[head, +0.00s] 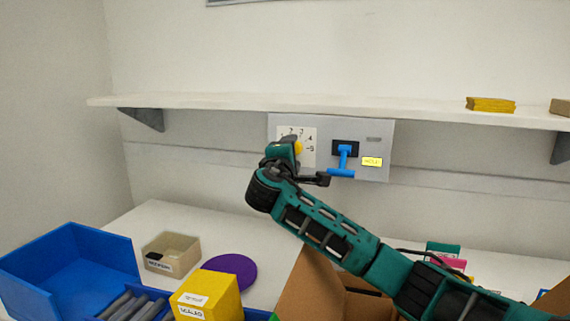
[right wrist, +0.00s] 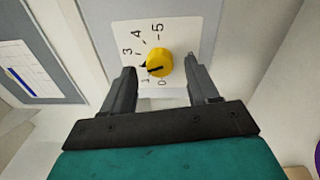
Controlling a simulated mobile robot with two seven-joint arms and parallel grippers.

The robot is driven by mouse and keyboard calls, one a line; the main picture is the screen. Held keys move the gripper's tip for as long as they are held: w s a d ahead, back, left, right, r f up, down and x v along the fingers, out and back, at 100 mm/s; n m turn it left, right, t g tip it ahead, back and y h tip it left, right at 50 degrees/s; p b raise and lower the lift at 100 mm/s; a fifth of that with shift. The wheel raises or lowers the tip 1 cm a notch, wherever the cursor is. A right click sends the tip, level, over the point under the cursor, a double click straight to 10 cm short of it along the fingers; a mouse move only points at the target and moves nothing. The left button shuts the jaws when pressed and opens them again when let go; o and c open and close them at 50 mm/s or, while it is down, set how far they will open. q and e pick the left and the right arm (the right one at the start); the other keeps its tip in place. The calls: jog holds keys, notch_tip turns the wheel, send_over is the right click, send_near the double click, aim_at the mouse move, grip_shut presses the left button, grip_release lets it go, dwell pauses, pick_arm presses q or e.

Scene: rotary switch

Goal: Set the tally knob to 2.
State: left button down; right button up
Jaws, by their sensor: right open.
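The yellow tally knob (right wrist: 159,64) sits on a white dial plate (right wrist: 128,36) with printed numbers. In the right wrist view its black pointer points left, between the 1 and the 3; the 2 is not readable there, close to a finger. In the head view the knob (head: 298,147) is partly hidden behind my right gripper (head: 286,150), which is up at the wall panel (head: 378,134). The right gripper (right wrist: 161,66) is open, with one finger on each side of the knob and gaps visible. My left gripper is not in view.
A blue T-shaped handle (head: 344,160) and a yellow label (head: 372,161) are right of the dial. A shelf (head: 220,103) runs above the panel. Below are a blue bin (head: 75,262), a beige box (head: 171,253), a yellow box (head: 208,294), a purple disc (head: 232,270) and a cardboard box (head: 308,285).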

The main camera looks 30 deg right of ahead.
jog(key=v, duration=1.2)
jog(key=shift+f, duration=0.1)
